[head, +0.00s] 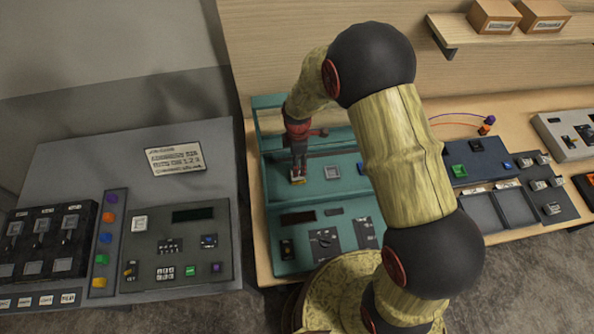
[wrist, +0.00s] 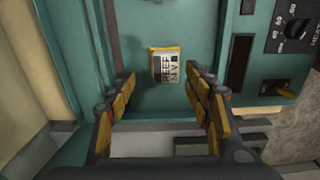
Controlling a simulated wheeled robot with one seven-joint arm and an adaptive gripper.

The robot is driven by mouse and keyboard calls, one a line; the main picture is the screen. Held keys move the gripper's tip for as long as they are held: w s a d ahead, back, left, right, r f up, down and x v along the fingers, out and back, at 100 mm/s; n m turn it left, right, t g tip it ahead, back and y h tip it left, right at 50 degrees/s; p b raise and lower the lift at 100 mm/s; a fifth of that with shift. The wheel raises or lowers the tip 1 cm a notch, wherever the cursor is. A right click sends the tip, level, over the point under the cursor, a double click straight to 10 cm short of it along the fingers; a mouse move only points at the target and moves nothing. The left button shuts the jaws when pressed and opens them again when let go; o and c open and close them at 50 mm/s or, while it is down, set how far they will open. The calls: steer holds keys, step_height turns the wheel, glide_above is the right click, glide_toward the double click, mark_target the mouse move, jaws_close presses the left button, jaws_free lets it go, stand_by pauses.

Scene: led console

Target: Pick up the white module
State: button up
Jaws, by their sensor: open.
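A small white block with dark lettering and a yellow edge, which looks like the white module (wrist: 165,66), lies on the teal console panel (wrist: 140,22). In the wrist view it sits just beyond and between my fingertips, apart from both. My gripper (wrist: 160,78) is open and empty, with one yellow-padded finger on each side. In the head view my gripper (head: 298,170) points down over the left part of the teal console (head: 318,199), and mostly hides the block there.
A pale square button (head: 333,172) is right of my gripper on the teal console. A black dial (wrist: 296,28) stands right of the block. A grey console (head: 100,160) stands to the left, and a shelf with boxes (head: 494,16) is at the back right.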

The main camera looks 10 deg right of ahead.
steer(key=shift+s+d+f, duration=0.1)
steer(key=shift+s+f, duration=0.05)
steer(key=shift+f, duration=0.25)
steer(key=shift+s+d+f, duration=0.1)
steer(key=shift+f, duration=0.3)
steer(key=f, duration=0.2)
steer(key=f+p, duration=0.1)
steer(key=shift+s+d+f, duration=0.2)
steer(key=shift+d, duration=0.1)
steer(key=shift+f, duration=0.45)
steer(key=shift+c, duration=1.1)
steer(key=c, duration=1.1)
